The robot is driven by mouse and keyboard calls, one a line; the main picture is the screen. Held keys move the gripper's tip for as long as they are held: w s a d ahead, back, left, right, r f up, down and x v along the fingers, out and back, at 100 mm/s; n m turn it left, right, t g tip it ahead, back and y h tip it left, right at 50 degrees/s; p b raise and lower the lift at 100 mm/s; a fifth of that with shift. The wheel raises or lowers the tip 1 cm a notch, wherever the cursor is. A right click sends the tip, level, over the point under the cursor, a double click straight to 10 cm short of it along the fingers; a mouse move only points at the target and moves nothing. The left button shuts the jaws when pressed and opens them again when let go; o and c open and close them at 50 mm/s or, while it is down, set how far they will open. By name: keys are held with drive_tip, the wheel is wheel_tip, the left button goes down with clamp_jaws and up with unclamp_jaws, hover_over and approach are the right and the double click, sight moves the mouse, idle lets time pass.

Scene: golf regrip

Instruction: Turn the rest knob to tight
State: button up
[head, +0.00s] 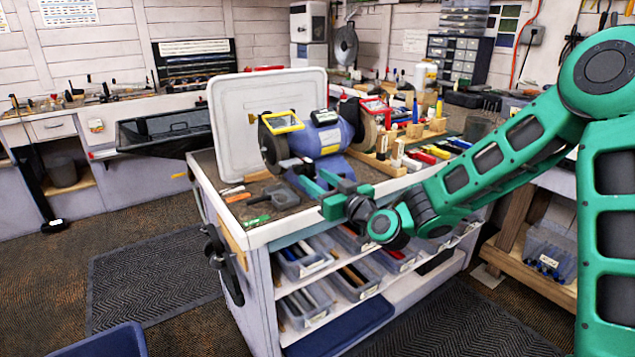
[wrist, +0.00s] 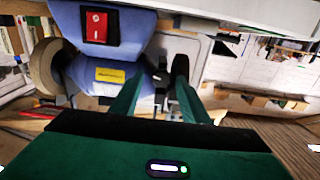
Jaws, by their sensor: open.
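Dark tool-rest parts (wrist: 180,68) show between and just beyond my fingertips in the wrist view. The rest knob cannot be clearly told apart from these parts, and no tight marking is readable. My gripper (head: 314,183) is open at the grinder's front left, close to the rest. In the wrist view its two green fingers (wrist: 160,85) reach toward the dark parts. I cannot tell whether they touch.
A white upright panel (head: 240,125) stands behind the grinder. Small hand tools (head: 257,221) lie at the bench's front left. A wooden rack (head: 385,163) with bottles and coloured items stands to the right. Bins (head: 303,262) fill the shelves below. The floor left of the bench is mostly clear.

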drive_tip(key=c, duration=1)
drive_tip(key=shift+w+m, duration=0.1)
drive_tip(key=shift+m, duration=0.6)
drive_tip(key=o, duration=1)
drive_tip(key=v, duration=1)
drive_tip(key=shift+s+d, duration=0.25)
drive_tip(key=shift+d, duration=0.05)
